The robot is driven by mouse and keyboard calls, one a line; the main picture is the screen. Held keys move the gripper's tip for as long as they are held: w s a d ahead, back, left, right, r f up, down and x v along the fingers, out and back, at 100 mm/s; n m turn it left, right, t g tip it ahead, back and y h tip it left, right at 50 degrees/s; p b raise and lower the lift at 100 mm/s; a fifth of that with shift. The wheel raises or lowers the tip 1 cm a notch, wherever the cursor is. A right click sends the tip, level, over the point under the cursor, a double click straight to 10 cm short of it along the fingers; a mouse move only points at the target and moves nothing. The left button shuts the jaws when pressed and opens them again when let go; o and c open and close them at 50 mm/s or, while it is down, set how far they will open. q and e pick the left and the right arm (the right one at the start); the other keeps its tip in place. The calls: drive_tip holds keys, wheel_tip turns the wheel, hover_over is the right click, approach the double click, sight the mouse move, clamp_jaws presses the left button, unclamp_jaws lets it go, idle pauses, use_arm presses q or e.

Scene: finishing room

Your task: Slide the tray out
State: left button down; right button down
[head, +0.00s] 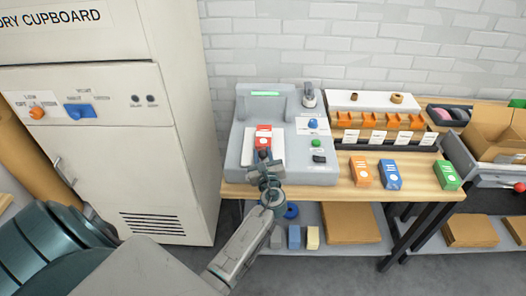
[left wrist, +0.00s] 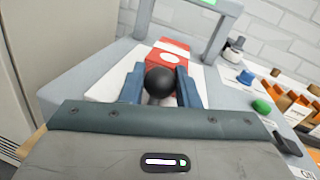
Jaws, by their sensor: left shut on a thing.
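The white tray (head: 247,150) lies in the bay of a grey bench machine (head: 327,174), with a red box (head: 263,132) on it. In the left wrist view, a round black knob (left wrist: 159,80) stands at the tray's near side, in front of the red box (left wrist: 170,52). My left gripper (head: 265,160) reaches the tray's front from below. In the left wrist view, its two blue fingers (left wrist: 160,88) are closed on the knob from both sides. How the knob joins the tray is hidden by the gripper. My right gripper is not in view.
The machine stands on a wooden bench (head: 335,190), with a green button (head: 316,143) and blue knob (head: 312,123) at its right. Orange, blue and green boxes stand further right. A dry cupboard (head: 120,160) is close on the left.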

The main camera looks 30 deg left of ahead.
use_arm(q)
drive_tip(key=c, duration=1.2)
unclamp_jaws()
drive_tip(key=shift+s+d+f, duration=0.1)
drive_tip(key=shift+s+f, duration=0.05)
drive_tip(key=shift+c, duration=0.2)
drive_tip(key=shift+o, duration=0.6)
drive_tip(key=shift+s+r, duration=0.1)
drive_tip(key=shift+r, duration=0.1)
drive_tip(key=shift+d, duration=0.1)
drive_tip(key=shift+s+d+f, duration=0.2)
drive_tip(key=b+v, duration=0.3)
drive_tip(key=v, duration=0.7)
drive_tip(key=shift+r, duration=0.2)
drive_tip(key=shift+s, duration=0.15)
